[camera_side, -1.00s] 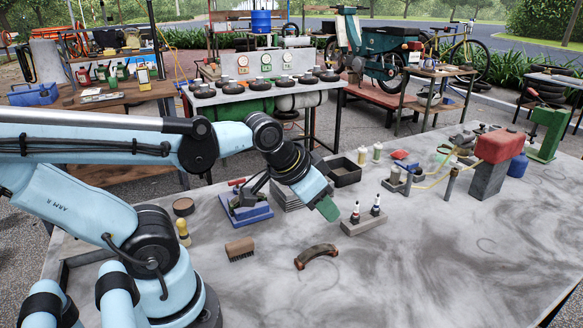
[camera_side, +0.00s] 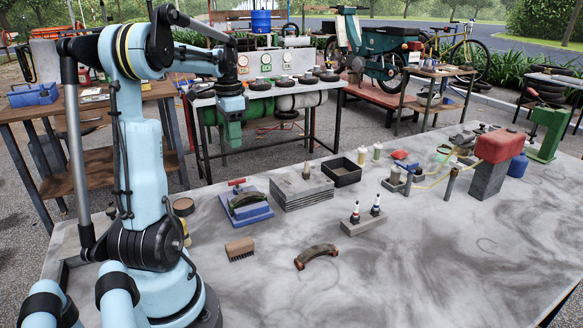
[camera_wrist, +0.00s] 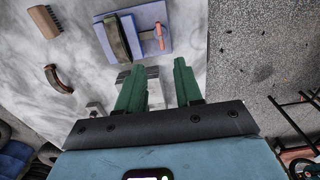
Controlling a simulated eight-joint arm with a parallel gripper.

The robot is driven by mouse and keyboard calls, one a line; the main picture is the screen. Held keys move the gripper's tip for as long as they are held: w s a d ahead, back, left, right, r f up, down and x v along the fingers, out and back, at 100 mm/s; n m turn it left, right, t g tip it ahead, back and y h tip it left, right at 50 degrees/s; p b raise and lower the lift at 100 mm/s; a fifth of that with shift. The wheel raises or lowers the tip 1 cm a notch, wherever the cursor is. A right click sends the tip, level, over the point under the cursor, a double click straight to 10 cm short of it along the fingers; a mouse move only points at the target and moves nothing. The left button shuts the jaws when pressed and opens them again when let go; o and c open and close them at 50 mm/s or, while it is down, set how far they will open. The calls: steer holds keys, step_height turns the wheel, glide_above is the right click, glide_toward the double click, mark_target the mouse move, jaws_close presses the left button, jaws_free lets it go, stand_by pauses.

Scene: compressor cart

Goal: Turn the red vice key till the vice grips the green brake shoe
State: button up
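The blue vice (camera_side: 262,214) stands at the back left of the bench; it also shows at the top of the wrist view (camera_wrist: 150,14). Its red vice key (camera_side: 237,183) sticks up at its back end and shows in the wrist view (camera_wrist: 160,37). The dark, curved green brake shoe (camera_side: 243,201) sits in the vice, also in the wrist view (camera_wrist: 116,38); I cannot tell how tightly it is held. My gripper (camera_side: 232,142) is raised behind the vice, fingers down. In the wrist view its green fingers (camera_wrist: 157,85) are apart and empty, clear of the key.
A stack of grey plates (camera_side: 302,190) and a black tray (camera_side: 343,173) stand right of the vice. A brush (camera_side: 240,249) and a loose brown shoe (camera_side: 317,257) lie in front. A block with two bottles (camera_side: 362,222) is farther right. The front right bench is clear.

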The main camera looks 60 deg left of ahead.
mark_target(237, 180)
step_height(237, 180, down, 12)
steer(key=shift+f, duration=0.1)
stand_by(0.5)
jaws_close()
